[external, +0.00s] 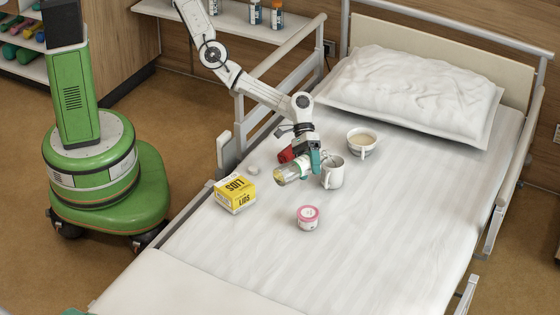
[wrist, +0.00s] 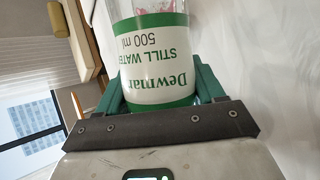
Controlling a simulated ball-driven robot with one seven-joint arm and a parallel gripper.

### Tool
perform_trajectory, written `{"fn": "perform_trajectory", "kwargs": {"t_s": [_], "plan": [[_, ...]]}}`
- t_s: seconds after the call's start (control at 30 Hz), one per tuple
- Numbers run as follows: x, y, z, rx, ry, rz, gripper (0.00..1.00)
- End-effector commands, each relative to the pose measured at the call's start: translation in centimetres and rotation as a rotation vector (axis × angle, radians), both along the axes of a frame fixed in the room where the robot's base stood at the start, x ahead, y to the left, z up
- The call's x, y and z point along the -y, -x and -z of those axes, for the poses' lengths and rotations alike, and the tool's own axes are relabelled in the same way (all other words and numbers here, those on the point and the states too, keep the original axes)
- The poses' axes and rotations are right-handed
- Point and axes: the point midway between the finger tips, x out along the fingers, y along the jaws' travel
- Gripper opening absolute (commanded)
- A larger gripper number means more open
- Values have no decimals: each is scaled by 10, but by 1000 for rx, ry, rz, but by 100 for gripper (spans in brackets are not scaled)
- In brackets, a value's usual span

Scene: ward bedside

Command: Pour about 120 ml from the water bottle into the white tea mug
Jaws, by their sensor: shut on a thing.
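The water bottle (external: 288,175) is clear, with a white and green label, and lies strongly tilted, close to level, above the bed. My gripper (external: 312,163) is shut around its labelled part. In the wrist view the bottle (wrist: 160,60) shows its label upside down between the green fingers of my gripper (wrist: 160,98). A white mug (external: 333,175) stands upright on the bed, just right of my gripper in the external view. Its inside is mostly hidden. I cannot tell whether the bottle is open or whether water flows.
A wide pale cup (external: 361,142) with beige contents stands behind the mug. A yellow box (external: 235,194), a pink-lidded tub (external: 308,217), a small white item (external: 253,169) and a red object (external: 286,155) are nearby. A pillow (external: 415,90) lies at the head. The lower bed is clear.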

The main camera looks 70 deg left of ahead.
Motion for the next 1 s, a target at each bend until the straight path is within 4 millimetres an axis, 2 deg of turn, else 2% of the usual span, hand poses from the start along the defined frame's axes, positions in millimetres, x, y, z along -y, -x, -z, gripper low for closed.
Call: {"fn": "perform_trajectory", "kwargs": {"t_s": [1.0], "plan": [[1,1,-4,-37,17,1,27]]}}
